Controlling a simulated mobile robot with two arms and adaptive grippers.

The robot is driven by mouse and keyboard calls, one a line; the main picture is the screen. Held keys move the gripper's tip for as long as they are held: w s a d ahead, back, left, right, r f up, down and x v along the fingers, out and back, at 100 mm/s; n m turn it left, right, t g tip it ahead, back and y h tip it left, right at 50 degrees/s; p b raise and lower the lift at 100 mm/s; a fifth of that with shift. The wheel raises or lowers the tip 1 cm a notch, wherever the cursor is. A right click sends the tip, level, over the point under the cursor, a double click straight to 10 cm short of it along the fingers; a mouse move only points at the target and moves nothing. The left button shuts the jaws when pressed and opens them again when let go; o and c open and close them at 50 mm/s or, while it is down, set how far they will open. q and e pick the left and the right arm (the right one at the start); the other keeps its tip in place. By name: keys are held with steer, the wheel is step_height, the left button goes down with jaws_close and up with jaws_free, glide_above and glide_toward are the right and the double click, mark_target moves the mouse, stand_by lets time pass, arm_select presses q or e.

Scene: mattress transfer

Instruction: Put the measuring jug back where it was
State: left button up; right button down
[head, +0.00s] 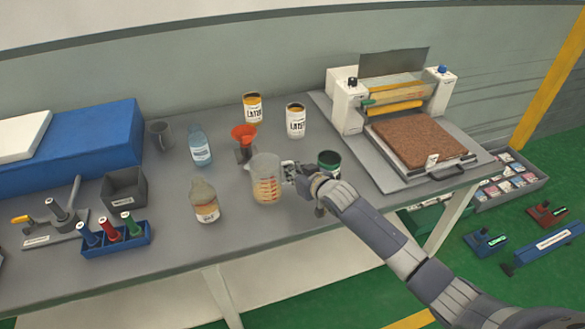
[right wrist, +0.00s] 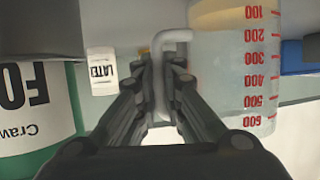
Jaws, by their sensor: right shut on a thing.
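The measuring jug (head: 266,182) is clear with red markings and pale liquid in its lower part. It is upright at the middle of the grey table in the head view. My right gripper (head: 290,172) is at its right side, shut on the handle. In the right wrist view the handle (right wrist: 172,85) lies between the fingers (right wrist: 162,80), and the jug body (right wrist: 235,65) with its red scale fills the right side. I cannot tell whether the jug's base touches the table. My left gripper is not in view.
A green-topped can (head: 329,162) is close to my right gripper. Two latex cans (head: 296,121) stand behind. A roller machine (head: 400,105) occupies the right end. Bare table (head: 270,224) lies in front.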

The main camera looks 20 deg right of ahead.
steer(key=c, duration=1.7)
jaws_free()
steer(key=shift+f, duration=0.1)
steer(key=shift+f+b, duration=0.35)
steer(key=shift+b, duration=0.25)
steer(key=b+v, duration=0.1)
steer(key=v, duration=1)
steer(key=shift+a+r, duration=0.2)
